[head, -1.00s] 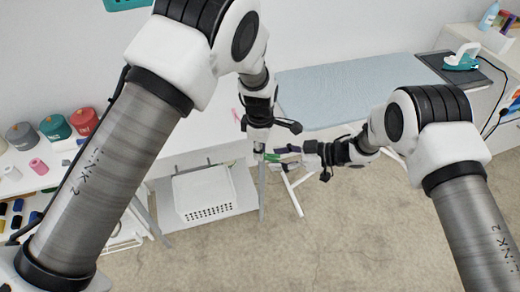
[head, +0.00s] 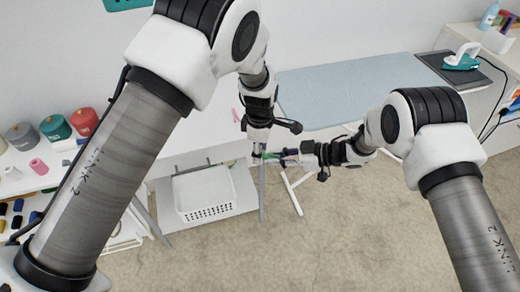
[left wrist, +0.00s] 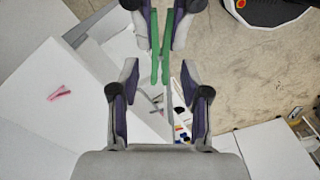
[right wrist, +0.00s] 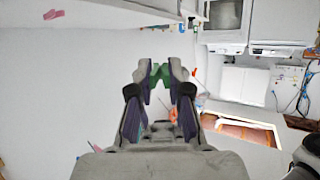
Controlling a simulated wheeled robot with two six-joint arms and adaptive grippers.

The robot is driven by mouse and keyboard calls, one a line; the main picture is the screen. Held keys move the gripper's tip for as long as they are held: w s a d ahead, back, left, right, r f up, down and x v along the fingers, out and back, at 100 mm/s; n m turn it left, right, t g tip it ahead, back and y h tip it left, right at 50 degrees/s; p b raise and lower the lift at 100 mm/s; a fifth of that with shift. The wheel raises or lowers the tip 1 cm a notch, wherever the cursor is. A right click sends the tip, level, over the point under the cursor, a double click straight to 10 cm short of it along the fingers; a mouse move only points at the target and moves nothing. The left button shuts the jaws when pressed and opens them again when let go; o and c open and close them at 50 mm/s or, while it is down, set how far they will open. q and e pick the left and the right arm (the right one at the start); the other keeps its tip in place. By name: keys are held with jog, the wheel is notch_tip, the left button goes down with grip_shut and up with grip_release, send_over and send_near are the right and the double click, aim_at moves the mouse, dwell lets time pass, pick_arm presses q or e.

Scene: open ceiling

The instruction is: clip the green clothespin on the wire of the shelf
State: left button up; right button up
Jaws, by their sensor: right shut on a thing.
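My right gripper (right wrist: 161,72) is shut on the green clothespin (left wrist: 160,62), which also shows between its fingertips in the right wrist view (right wrist: 160,73). In the left wrist view the clothespin's two long green arms point down toward my left gripper (left wrist: 157,75). My left gripper is open, its fingers wide apart, one on each side of the clothespin's lower ends without visible contact. In the head view the clothespin (head: 271,156) sits between the two grippers, above the floor. The shelf's wire cannot be clearly made out.
A pink clothespin (left wrist: 59,93) lies on a white surface to the left. A white basket (head: 205,212) stands below left. A blue ironing board (head: 350,90) is behind, with an iron (head: 462,57) at right. The floor at front is clear.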

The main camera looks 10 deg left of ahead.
pick_arm(q)
notch_tip(320, 180, up, 8)
jog(key=s+a+f+m, duration=0.5)
jog(key=s+f, duration=0.3)
jog(key=f, duration=0.2)
jog(key=s+a+f+m, duration=0.45)
jog(key=s+f, duration=0.35)
jog(key=f, duration=0.3)
jog(key=s+a+f+m, duration=0.1)
jog(key=s+m, duration=0.3)
jog(key=s, duration=0.4)
jog(key=s+a+f+m+b, duration=0.1)
jog(key=s+f+m, duration=0.1)
jog(key=s+m, duration=0.2)
jog(key=s, duration=0.3)
jog(key=shift+s+a+f, duration=0.3)
jog(key=shift+s, duration=0.1)
pick_arm(e)
jog(key=s+d+m+t+h, duration=0.3)
jog(key=d+m+t+h, duration=0.3)
jog(key=d, duration=0.8)
jog(key=s+d+r+m+t+h, duration=0.1)
jog(key=s+d+m+t+h, duration=0.2)
jog(key=d+m+t+h, duration=0.4)
jog(key=d+m, duration=0.5)
jog(key=d, duration=0.2)
jog(key=shift+s+r, duration=0.25)
jog(key=shift+s, duration=0.05)
